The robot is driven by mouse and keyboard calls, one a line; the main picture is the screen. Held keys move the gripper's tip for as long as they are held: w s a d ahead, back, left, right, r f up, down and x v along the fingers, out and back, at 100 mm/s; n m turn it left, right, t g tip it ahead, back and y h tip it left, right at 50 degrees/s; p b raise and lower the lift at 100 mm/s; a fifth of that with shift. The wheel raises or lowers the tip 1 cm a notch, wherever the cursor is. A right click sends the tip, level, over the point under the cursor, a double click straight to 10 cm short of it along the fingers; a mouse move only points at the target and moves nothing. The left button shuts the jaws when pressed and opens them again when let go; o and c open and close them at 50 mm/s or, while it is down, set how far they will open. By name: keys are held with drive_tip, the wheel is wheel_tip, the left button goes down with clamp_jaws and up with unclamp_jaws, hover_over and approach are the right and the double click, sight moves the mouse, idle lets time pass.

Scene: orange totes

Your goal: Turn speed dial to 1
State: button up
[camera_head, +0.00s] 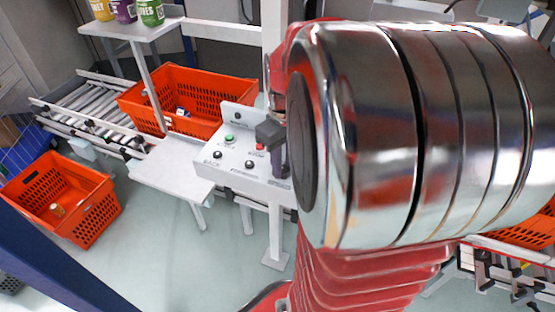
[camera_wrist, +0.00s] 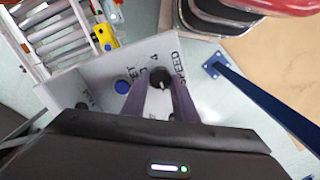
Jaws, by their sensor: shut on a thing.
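The speed dial (camera_wrist: 160,76) is a small black round knob on the light grey control panel (camera_wrist: 65,85), beside the printed word SPEED. A digit that looks like 4 shows near it; its pointer setting is too small to tell. My gripper (camera_wrist: 160,92) has its two purple fingers on either side of the dial, shut on it. In the head view my gripper (camera_head: 279,165) is at the right end of the control panel (camera_head: 205,167), and the dial is hidden there behind my gripper and arm.
The panel also carries a green button (camera_head: 229,139), a red button (camera_head: 260,146) and black knobs (camera_head: 249,164), close to my gripper. An orange tote (camera_head: 210,88) stands behind the panel; another orange tote (camera_head: 90,200) is at the left. A roller conveyor (camera_head: 85,108) runs at the left.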

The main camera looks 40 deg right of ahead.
sight(283, 167)
drive_tip(key=shift+w+r, duration=0.1)
drive_tip(key=shift+w, duration=0.05)
drive_tip(key=o, duration=1.1)
drive_tip(key=shift+c, duration=0.2)
wheel_tip(283, 167, up, 14)
drive_tip(key=shift+f, duration=0.2)
